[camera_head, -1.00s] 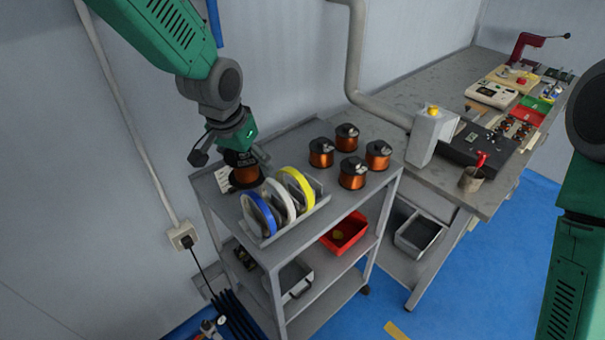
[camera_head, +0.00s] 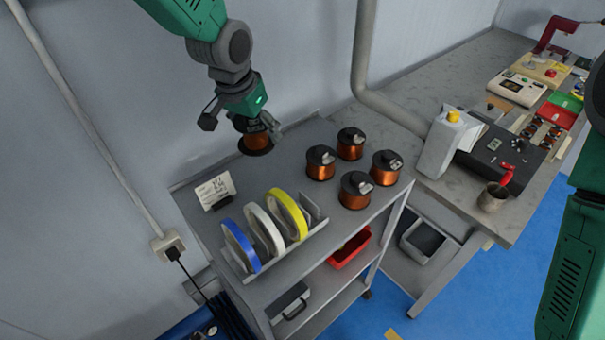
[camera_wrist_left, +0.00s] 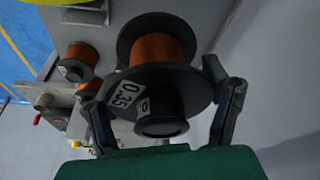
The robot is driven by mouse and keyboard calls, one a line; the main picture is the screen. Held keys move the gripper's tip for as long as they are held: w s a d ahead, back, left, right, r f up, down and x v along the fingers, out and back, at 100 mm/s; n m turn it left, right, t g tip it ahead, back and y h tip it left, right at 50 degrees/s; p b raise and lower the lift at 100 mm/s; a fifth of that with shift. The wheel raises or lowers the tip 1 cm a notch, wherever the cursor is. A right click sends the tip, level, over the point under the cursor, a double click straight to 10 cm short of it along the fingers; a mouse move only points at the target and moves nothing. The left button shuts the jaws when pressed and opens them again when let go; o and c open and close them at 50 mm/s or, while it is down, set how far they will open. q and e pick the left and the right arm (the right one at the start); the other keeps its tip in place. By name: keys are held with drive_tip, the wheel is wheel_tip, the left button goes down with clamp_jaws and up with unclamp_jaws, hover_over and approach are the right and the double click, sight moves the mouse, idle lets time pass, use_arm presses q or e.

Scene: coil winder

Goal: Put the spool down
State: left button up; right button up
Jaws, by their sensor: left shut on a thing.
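The spool (camera_head: 257,142), wound with copper wire between black flanges, is under my left gripper (camera_head: 250,122) at the back left of the cart's top shelf. In the left wrist view the same spool (camera_wrist_left: 160,50) sits between the two fingers of the left gripper (camera_wrist_left: 163,105), which is shut on it. Its flange carries a label reading 0.35. I cannot tell whether its lower flange touches the shelf (camera_head: 300,135). My right arm (camera_head: 580,265) shows at the right edge; its gripper is out of view.
Several copper spools (camera_head: 355,190) stand right of the held one. A rack (camera_head: 312,222) with blue, white and yellow rolls (camera_head: 288,214) and a small written card (camera_head: 214,190) are in front. A bench (camera_head: 410,110) adjoins at right. The wall is close behind.

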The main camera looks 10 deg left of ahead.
use_arm(q)
wheel_tip(320, 180, down, 6)
drive_tip(key=s+a+f+b, duration=0.1)
drive_tip(key=a+b, duration=0.1)
drive_tip(key=b, duration=0.1)
hover_over(263, 192)
drive_tip(key=s, duration=0.1)
drive_tip(key=f, duration=0.5)
drive_tip(key=shift+d+f, duration=0.25)
drive_tip(key=shift+d, duration=0.05)
drive_tip(key=f, duration=0.1)
drive_tip(key=a+f, duration=0.1)
drive_tip(key=f, duration=0.2)
drive_tip(key=shift+a+f, duration=0.25)
drive_tip(key=shift+f, duration=0.05)
drive_tip(key=shift+d, duration=0.35)
drive_tip(key=o, duration=0.8)
drive_tip(key=shift+d, duration=0.15)
drive_tip(key=shift+o, duration=1.1)
drive_tip(key=shift+d, duration=0.1)
drive_tip(key=shift+a, duration=0.25)
drive_tip(key=shift+a+r, duration=0.15)
drive_tip(key=shift+r, duration=0.25)
drive_tip(key=v, duration=1.1)
drive_tip(key=shift+r, duration=0.2)
use_arm(e)
drive_tip(key=f, duration=0.2)
drive_tip(key=a+f, duration=0.1)
drive_tip(key=shift+s, duration=0.35)
drive_tip(key=shift+a, duration=0.15)
